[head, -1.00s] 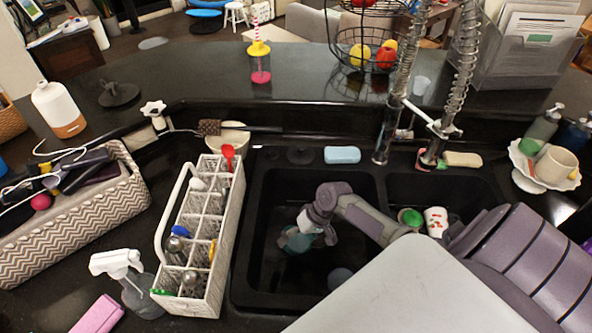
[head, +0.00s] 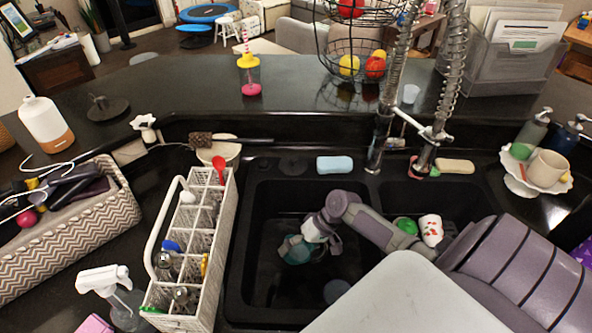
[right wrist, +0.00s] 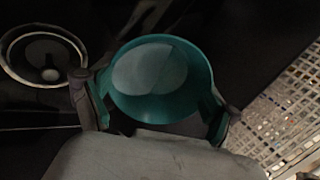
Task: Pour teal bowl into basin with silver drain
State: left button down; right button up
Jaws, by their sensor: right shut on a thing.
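The teal bowl (head: 297,254) is inside the left black basin (head: 262,215). In the right wrist view the bowl (right wrist: 160,80) is held between the two fingers, its open side facing the camera. A pale round patch shows inside it; I cannot tell whether that is contents. My right gripper (head: 308,243) is shut on the bowl, with the fingers at opposite sides of it. A round drain-like ring (right wrist: 45,60) with a bright centre lies left of the bowl in the right wrist view. A greyish round shape (head: 337,291) shows in the left basin. My left gripper is not in view.
A white caddy (head: 186,225) stands along the left basin's left side. The right basin (head: 465,205) holds a green item (head: 406,225) and a patterned cup (head: 431,229), near my arm. Spring faucets (head: 447,80), a blue sponge (head: 334,165) and a soap bar (head: 455,166) sit behind.

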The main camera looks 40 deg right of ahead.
jog(key=shift+s+d+y+b, duration=0.1)
jog(key=shift+d+y+b, duration=0.15)
jog(key=shift+y+b, duration=0.35)
jog(key=shift+d+r+t+y+b, duration=0.2)
jog(key=shift+r+t+y+b, duration=0.05)
jog(key=shift+t+y+b, duration=0.1)
dwell(0.4)
jog(key=shift+s+b, duration=0.1)
jog(key=shift+b, duration=0.45)
jog(key=shift+d+y+b, duration=0.1)
jog(key=shift+y+b, duration=0.25)
jog(key=shift+y, duration=0.1)
jog(key=shift+r+t, duration=0.25)
jog(key=shift+y, duration=0.3)
